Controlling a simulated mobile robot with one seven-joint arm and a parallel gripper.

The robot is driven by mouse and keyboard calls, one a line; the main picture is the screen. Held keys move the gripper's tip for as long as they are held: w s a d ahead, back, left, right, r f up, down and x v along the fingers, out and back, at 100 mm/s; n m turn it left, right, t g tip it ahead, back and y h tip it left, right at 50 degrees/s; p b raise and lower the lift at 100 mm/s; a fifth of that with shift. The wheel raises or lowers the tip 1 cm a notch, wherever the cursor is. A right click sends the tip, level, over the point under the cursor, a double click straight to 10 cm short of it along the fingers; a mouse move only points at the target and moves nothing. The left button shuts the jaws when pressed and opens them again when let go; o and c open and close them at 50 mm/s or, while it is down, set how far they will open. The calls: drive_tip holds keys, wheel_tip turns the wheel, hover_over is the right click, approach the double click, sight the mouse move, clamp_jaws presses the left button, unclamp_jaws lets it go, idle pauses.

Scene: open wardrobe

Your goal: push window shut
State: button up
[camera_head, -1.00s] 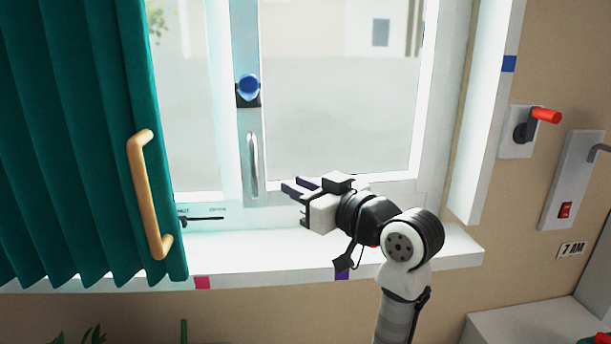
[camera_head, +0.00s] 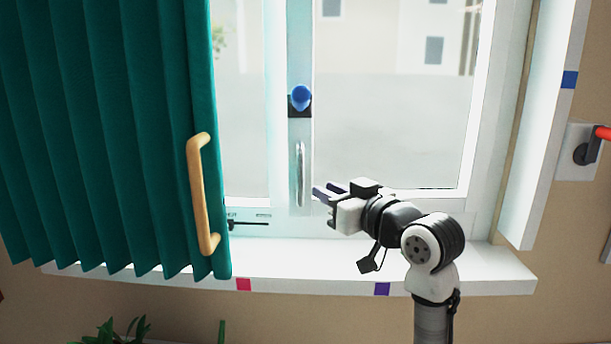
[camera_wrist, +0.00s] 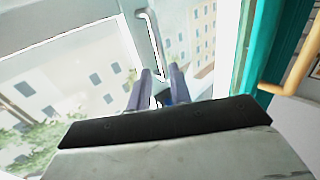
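The window has a white frame (camera_head: 285,30) and stands behind the sill, with a silver vertical handle (camera_head: 300,175) on its middle upright. A blue knob (camera_head: 300,97) on a black mount sits above the handle. My gripper (camera_head: 326,190) is just right of the handle's lower end in the head view, pointing left toward it. In the wrist view, my gripper's fingers (camera_wrist: 160,72) flank the lower end of the silver handle (camera_wrist: 152,40) in the picture; contact cannot be told.
A teal curtain (camera_head: 100,130) with a wooden handle (camera_head: 195,190) covers the left side. The white sill (camera_head: 470,285) carries pink and purple marks. A small slider (camera_head: 250,223) is on the lower frame. A red-handled lever (camera_head: 590,145) is on the right wall.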

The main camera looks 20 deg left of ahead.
sight(303, 179)
drive_tip(key=p+x, duration=0.2)
drive_tip(key=x, duration=0.7)
drive_tip(key=shift+w+a, duration=0.25)
drive_tip(key=shift+a, duration=0.05)
drive_tip(key=c, duration=0.3)
